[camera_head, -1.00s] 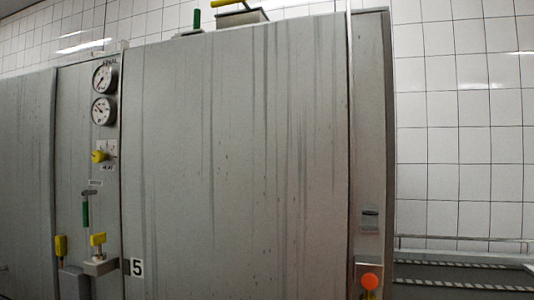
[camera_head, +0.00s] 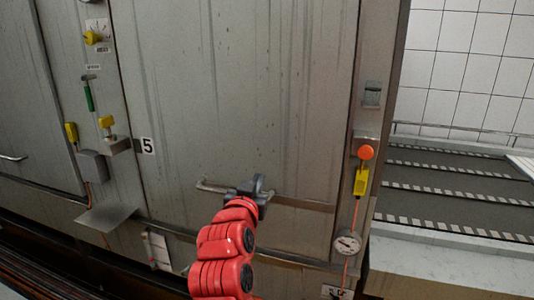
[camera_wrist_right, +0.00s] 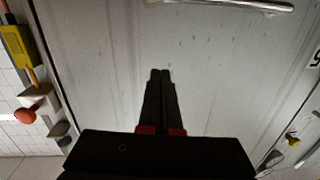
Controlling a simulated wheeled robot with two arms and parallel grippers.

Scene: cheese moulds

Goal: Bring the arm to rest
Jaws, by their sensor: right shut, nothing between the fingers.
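My right arm rises from the bottom of the head view, and its gripper (camera_head: 254,187) overlaps the horizontal bar handle (camera_head: 300,202) of the grey metal door (camera_head: 230,90). In the wrist view the two dark fingers (camera_wrist_right: 160,75) are shut together with nothing between them, in front of the door (camera_wrist_right: 110,55). There the bar handle (camera_wrist_right: 255,5) lies at the top edge, apart from the fingertips. My left gripper is in neither view.
A slatted surface (camera_head: 455,190) lies further right.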

